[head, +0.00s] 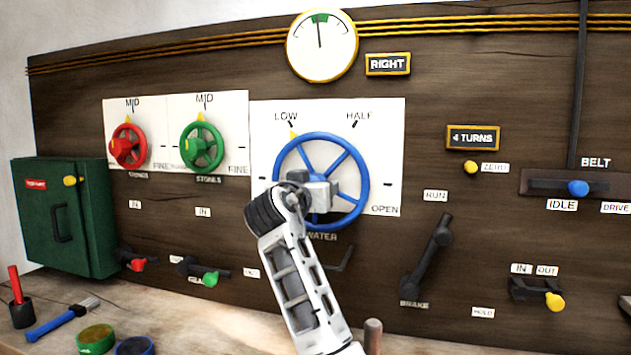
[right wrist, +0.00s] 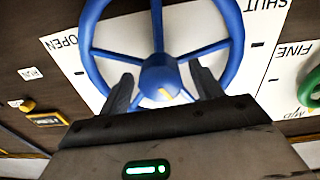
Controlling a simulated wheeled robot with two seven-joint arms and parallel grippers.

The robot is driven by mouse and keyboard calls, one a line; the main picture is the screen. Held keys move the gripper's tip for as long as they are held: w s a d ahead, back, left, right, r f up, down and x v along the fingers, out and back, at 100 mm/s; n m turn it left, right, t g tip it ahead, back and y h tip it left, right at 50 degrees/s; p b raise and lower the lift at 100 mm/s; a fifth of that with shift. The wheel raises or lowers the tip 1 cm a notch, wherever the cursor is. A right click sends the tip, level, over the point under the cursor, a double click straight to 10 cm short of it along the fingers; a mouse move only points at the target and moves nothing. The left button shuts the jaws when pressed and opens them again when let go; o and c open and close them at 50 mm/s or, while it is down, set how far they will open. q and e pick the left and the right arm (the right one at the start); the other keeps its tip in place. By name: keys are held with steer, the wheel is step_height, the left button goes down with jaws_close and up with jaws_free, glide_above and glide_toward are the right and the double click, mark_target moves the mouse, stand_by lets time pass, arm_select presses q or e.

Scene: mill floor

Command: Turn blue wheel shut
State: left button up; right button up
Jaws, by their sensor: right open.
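The blue wheel (head: 357,163) is mounted on a white dial plate marked LOW, HALF and OPEN. Its yellow pointer (head: 293,135) stands near the LOW mark. My right gripper (head: 322,191) is at the wheel's hub and hides part of its lower left. In the right wrist view the blue wheel (right wrist: 91,57) fills the top, upside down, with SHUT lettering beside it. The open right gripper (right wrist: 163,85) has one finger on each side of the hub, among the spokes. Whether the fingers touch is unclear. My left gripper is out of view.
A red wheel (head: 128,146) and a green wheel (head: 202,146) are left of the blue one. A brake lever (head: 427,258) stands to the right. A green box (head: 62,215) is at far left. Tools lie on the bench below. A gauge (head: 322,47) hangs above.

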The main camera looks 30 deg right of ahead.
steer(key=shift+x, duration=1.05)
steer(key=c, duration=1)
